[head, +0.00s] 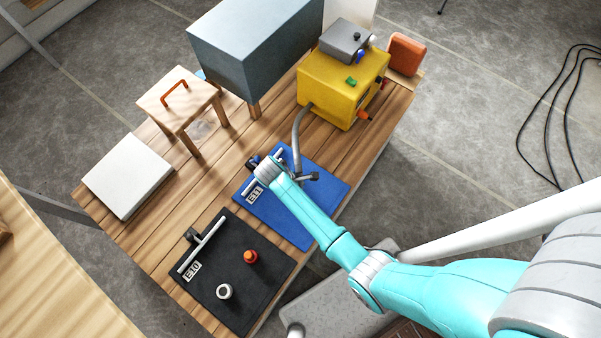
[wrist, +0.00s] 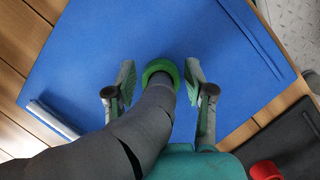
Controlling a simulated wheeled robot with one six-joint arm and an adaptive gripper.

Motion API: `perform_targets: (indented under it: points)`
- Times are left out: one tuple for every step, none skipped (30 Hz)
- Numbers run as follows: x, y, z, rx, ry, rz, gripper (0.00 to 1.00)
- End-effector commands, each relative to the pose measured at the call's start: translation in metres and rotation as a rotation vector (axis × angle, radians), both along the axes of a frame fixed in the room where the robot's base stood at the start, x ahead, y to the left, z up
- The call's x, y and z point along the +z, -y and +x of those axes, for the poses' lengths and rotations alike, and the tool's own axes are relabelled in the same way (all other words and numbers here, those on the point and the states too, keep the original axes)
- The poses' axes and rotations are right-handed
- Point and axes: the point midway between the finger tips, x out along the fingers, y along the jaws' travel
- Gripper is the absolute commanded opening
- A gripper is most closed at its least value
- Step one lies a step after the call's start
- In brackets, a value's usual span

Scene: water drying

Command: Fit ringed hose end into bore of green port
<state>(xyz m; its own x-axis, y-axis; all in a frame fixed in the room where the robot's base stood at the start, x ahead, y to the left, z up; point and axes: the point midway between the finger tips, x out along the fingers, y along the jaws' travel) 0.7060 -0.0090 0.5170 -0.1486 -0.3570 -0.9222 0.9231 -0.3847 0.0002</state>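A grey hose (head: 297,130) runs from the yellow box (head: 318,95) down to the blue mat (head: 330,188). In the wrist view the dark hose (wrist: 148,120) comes in from the lower left. A green ring (wrist: 161,68) surrounds its end, over the blue mat. My gripper (wrist: 160,76) has one finger on each side of the hose end. Narrow gaps show beside the hose, so it looks open and straddling it. A small green part (head: 351,82) sits on the yellow box's top; I cannot tell whether it has a bore.
A black mat (head: 215,300) with an orange-red piece (head: 250,256) and a white ring (head: 224,291) lies nearer. A blue-grey box (head: 250,50), a small wooden stand (head: 175,95) and a white slab (head: 127,175) stand on the wooden table. A grey device (head: 345,42) tops the yellow box.

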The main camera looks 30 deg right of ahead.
Motion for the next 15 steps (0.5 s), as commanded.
perform_targets:
  points:
    - [0.000,0.000,0.000,0.000,0.000,0.000,0.53]
    - [0.000,0.000,0.000,0.000,0.000,0.000,0.53]
    - [0.000,0.000,0.000,0.000,0.000,0.000,0.53]
    - [0.001,0.000,0.000,0.000,0.000,0.000,0.53]
    - [0.002,-0.001,0.001,0.000,0.001,0.000,0.53]
    - [0.004,-0.002,0.001,0.001,0.002,0.000,0.53]
    - [0.006,-0.002,0.002,0.001,0.002,0.000,0.53]
    - [0.009,-0.004,0.002,0.001,0.002,0.000,0.53]
    - [0.013,-0.006,0.003,0.002,0.002,0.000,0.53]
    - [0.017,-0.007,0.004,0.002,0.003,0.001,0.53]
    - [0.022,-0.009,0.005,0.002,0.004,0.001,0.53]
    - [0.029,-0.012,0.005,0.002,0.003,0.001,0.53]
    - [0.035,-0.014,0.007,0.002,0.005,0.001,0.53]
    - [0.040,-0.016,0.008,0.001,0.003,0.001,0.53]
    - [0.048,-0.019,0.009,0.002,0.004,0.001,0.53]
